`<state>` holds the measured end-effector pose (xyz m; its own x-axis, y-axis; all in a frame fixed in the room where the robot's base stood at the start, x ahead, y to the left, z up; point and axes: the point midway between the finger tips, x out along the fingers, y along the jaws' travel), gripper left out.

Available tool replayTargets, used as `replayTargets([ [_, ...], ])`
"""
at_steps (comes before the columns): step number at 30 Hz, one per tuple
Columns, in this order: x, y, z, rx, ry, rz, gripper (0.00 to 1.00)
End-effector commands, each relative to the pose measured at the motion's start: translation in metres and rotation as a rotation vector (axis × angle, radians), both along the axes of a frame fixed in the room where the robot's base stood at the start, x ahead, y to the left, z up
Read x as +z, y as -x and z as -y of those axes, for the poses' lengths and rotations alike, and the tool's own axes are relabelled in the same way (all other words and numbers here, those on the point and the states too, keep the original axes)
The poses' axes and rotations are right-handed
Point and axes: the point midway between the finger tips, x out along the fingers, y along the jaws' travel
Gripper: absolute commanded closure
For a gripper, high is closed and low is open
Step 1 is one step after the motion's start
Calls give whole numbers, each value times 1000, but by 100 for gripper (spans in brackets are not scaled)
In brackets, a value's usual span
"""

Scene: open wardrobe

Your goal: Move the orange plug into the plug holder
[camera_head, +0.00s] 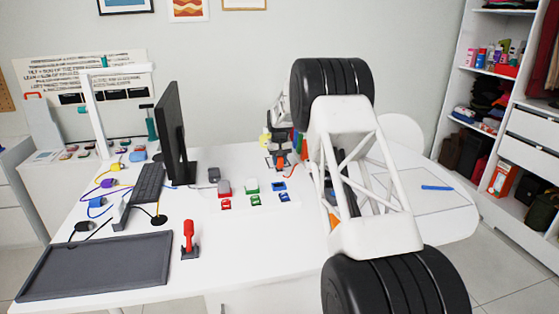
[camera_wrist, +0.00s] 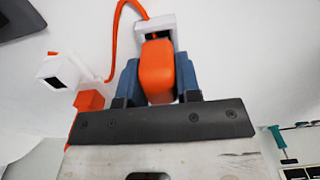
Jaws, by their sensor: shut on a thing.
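In the wrist view, my gripper (camera_wrist: 157,65) has its two blue-grey fingers closed on the sides of the orange plug (camera_wrist: 157,72). A white block with a dark opening (camera_wrist: 168,23) lies directly beyond the plug's far end and looks like the plug holder. I cannot tell whether the plug touches it or is inside. An orange cable (camera_wrist: 113,30) arcs from the left up to the block's upper edge. In the head view, the orange cable (camera_head: 290,173) shows on the table beside my arm; the plug itself is not clear there.
A white box with a dark face (camera_wrist: 59,72) and an orange block (camera_wrist: 90,100) stand left of the fingers. On the desk (camera_head: 240,275) are a monitor (camera_head: 174,130), a keyboard (camera_head: 149,182), a red joystick (camera_head: 189,237) and several small coloured blocks. The front middle is clear.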

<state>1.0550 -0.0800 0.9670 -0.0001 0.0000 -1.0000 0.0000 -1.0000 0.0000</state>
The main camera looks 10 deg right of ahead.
Motion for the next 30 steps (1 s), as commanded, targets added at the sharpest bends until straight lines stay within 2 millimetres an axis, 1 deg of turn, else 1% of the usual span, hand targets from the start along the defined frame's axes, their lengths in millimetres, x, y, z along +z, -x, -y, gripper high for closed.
replayTargets([
  [29, -17, 0, 0, 0, 0, 0, 97],
  [30, -17, 0, 0, 0, 0, 0, 63],
])
